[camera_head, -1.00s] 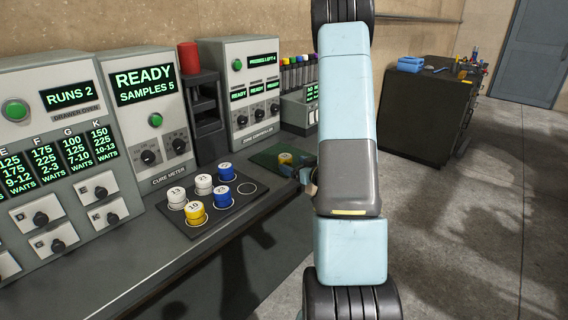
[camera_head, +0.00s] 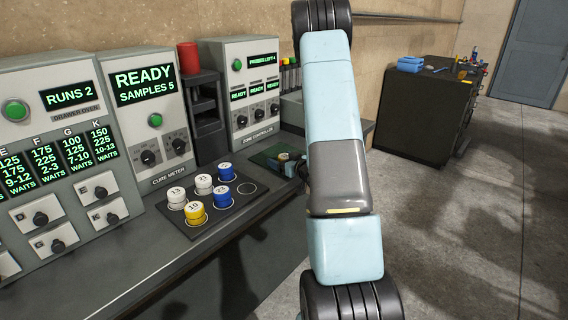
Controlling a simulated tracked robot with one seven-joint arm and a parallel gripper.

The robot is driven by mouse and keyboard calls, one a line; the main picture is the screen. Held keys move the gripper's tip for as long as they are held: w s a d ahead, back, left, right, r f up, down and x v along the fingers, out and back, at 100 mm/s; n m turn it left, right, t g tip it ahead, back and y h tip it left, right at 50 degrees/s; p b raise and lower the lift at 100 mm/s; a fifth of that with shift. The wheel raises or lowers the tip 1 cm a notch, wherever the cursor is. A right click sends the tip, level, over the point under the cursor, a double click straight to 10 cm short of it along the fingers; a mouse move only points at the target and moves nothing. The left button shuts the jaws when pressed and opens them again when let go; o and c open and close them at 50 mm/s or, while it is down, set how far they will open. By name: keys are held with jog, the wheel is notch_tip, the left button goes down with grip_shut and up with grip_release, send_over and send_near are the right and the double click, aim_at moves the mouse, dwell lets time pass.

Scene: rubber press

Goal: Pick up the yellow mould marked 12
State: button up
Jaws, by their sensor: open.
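A yellow mould (camera_head: 283,157) sits on the green mat (camera_head: 262,157) beyond the dark tray; it is small, partly hidden, and its number cannot be read. Another yellow mould, which seems marked 10 (camera_head: 195,214), stands at the front of the dark tray (camera_head: 214,225). My gripper (camera_head: 300,168) shows only in part at the left edge of my arm, close to the mould on the mat. It is open, and most of it is hidden behind my arm.
The tray also holds white moulds (camera_head: 177,199) and blue moulds (camera_head: 223,199), and has an empty ring (camera_head: 247,188). A dark cabinet (camera_head: 425,115) is at the right. The floor there is clear.

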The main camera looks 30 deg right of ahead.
jog(key=c, duration=1.2)
